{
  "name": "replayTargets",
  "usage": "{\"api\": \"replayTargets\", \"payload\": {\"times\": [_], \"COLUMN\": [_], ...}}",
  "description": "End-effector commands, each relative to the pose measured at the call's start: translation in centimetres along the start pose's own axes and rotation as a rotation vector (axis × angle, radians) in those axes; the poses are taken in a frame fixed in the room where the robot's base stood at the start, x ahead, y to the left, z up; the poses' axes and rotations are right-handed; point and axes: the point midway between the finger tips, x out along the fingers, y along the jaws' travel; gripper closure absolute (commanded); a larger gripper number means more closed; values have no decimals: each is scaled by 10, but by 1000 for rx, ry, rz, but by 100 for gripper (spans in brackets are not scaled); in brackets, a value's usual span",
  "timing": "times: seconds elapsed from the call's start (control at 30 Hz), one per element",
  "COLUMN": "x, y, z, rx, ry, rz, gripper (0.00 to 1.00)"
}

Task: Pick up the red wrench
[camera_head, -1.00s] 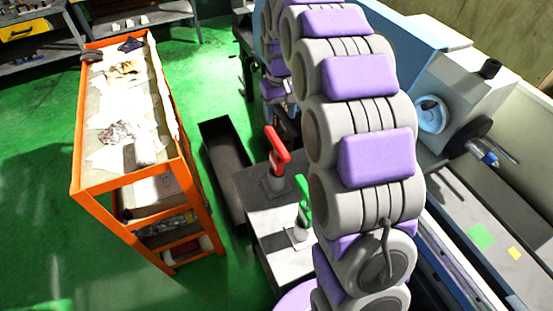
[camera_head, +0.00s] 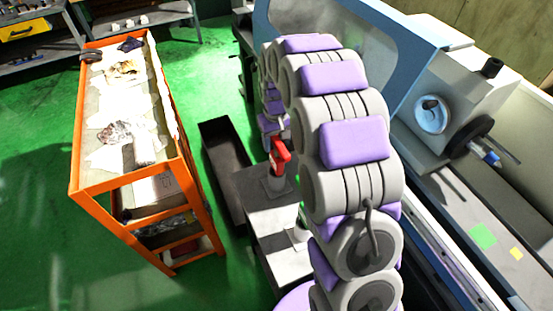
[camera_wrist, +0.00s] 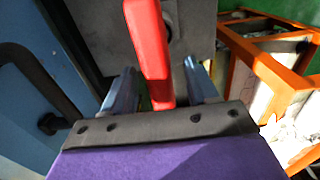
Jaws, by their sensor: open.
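The red wrench (camera_head: 280,157) stands upright in a grey holder (camera_head: 274,188) on a grey block, left of my arm in the head view. In the wrist view the red wrench (camera_wrist: 148,45) runs down from the top edge into the space between my gripper's two fingers (camera_wrist: 160,88). One finger is on each side of it, with gaps visible. My gripper is open and does not hold the wrench. In the head view my arm hides most of the gripper.
An orange cart (camera_head: 76,165) with papers and rags on top stands to the left. A dark open trough (camera_head: 225,165) lies between the cart and the block. Green floor is free at far left.

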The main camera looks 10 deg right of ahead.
Motion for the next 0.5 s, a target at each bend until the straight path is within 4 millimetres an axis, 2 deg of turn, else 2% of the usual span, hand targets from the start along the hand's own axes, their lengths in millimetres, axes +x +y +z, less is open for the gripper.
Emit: {"api": "replayTargets", "payload": {"times": [0.23, 0.5], "x": [3, 3], "y": [0, 0], "z": [0, 0], "rx": [0, 0], "ry": [2, 3], "rz": [0, 1], "gripper": [42, 67]}}
